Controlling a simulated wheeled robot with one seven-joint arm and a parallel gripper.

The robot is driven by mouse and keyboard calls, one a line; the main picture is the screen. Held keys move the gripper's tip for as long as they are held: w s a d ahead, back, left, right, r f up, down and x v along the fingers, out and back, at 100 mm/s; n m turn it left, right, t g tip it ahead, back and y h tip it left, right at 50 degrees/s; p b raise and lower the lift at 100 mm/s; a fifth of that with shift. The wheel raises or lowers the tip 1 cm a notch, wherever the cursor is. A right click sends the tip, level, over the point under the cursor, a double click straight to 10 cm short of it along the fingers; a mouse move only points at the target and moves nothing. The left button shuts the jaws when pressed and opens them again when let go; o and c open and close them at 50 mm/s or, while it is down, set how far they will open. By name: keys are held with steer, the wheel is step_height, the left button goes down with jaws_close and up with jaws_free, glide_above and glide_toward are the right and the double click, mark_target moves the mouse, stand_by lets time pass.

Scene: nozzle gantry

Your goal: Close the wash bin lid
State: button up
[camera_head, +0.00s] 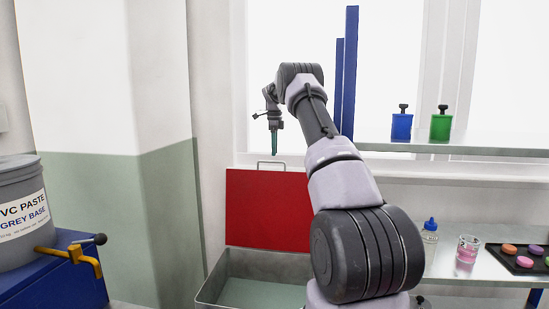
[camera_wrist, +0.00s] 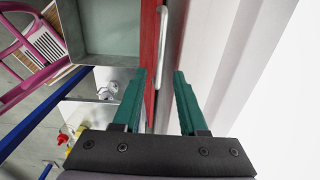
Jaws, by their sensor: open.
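The wash bin lid (camera_head: 266,210) is a red panel standing upright at the back of the open grey-green wash bin (camera_head: 222,271). A metal handle (camera_head: 271,163) sticks up from its top edge. My gripper (camera_head: 275,145) hangs above the lid's top edge, fingers pointing down, apart from the handle in the head view. In the wrist view, my gripper (camera_wrist: 162,82) has its green fingers spread, with the lid (camera_wrist: 153,55) edge-on and the handle (camera_wrist: 168,65) between or just beyond them. Whether a finger touches the lid, I cannot tell. The bin's inside (camera_wrist: 108,27) shows at upper left.
A lower shelf holds a jar (camera_head: 467,252) and a dark tray (camera_head: 515,259). A wall stands close behind the lid.

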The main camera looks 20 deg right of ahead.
steer(key=shift+f, duration=1.8)
jaws_close()
steer(key=shift+r, duration=0.1)
